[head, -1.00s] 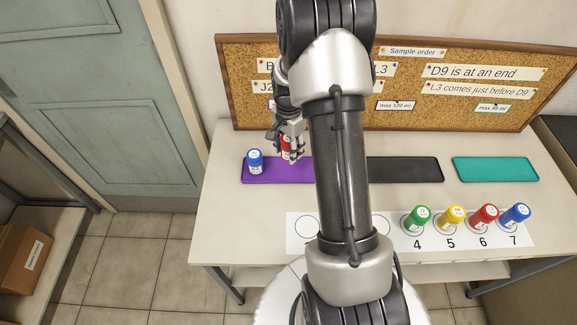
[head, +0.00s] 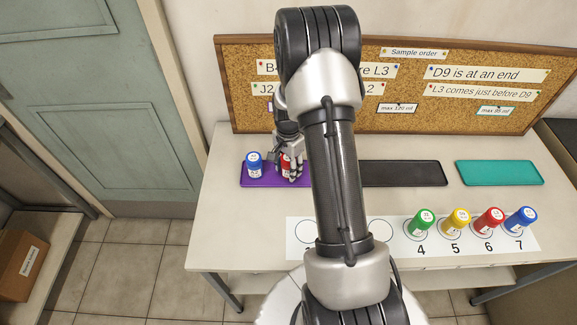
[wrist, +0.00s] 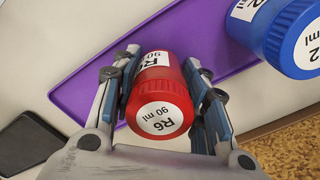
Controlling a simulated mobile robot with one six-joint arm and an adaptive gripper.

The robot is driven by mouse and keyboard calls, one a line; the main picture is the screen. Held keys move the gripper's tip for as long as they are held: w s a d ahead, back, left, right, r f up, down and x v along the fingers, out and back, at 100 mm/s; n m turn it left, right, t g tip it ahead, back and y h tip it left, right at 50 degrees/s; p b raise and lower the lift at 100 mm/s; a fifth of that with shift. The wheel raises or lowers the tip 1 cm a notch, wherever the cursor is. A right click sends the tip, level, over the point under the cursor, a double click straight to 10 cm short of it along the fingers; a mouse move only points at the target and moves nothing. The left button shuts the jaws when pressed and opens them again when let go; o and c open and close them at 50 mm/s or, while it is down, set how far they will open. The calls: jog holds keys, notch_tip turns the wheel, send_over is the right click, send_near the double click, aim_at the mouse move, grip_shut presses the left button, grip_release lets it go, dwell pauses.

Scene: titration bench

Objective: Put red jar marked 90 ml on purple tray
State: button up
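The red jar (wrist: 160,92) reads "R6" and "90 ml" in the wrist view. My gripper (wrist: 161,75) is shut on it, with a finger along each side. In the head view the red jar (head: 286,164) is partly hidden by my gripper (head: 291,166). It is upright over the purple tray (head: 262,183), at or very near its surface; I cannot tell if it touches. A blue jar (head: 253,165) stands on the tray just left of it and also shows in the wrist view (wrist: 285,35).
A black tray (head: 405,174) and a teal tray (head: 500,173) lie to the right. Green (head: 421,222), yellow (head: 456,221), red (head: 488,220) and blue (head: 520,219) jars stand on spots 4 to 7. A corkboard (head: 430,65) stands behind. My arm hides the bench's middle.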

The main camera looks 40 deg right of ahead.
jog(key=o, duration=0.4)
jog(key=shift+o, duration=0.2)
notch_tip(320, 180, up, 12)
jog(key=p, duration=0.4)
jog(key=s+a+r+n+t, duration=0.1)
jog(key=s+a+r+n, duration=0.3)
jog(key=a+r, duration=0.45)
jog(key=s+a+r+n+t, duration=0.1)
jog(key=s+a+r+n, duration=0.3)
jog(key=r, duration=0.7)
jog(key=s+a+r+n+t, duration=0.2)
jog(key=s+a+r+n, duration=0.2)
jog(key=s+a+n, duration=0.4)
jog(key=s+a, duration=0.1)
jog(key=s, duration=0.5)
jog(key=shift+a+t, duration=0.3)
